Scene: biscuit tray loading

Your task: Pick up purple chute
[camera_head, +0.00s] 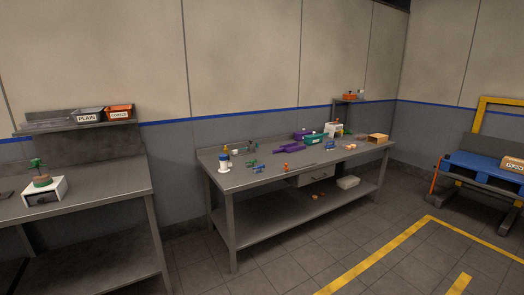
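A long, flat purple piece (288,148), which looks like the purple chute, lies on the middle of the grey metal workbench (255,181). Its exact shape is too small to make out. A second purple thing (301,135) stands just behind it, partly hidden by a teal container (313,139). Neither of my grippers is in view.
Several small green, blue and orange items lie on the bench, with a white-and-blue container (224,163) at its left end and a tan box (377,138) at its right. Another bench (100,187) stands at left. Floor is open before the middle bench; a blue pallet (478,163) is at right.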

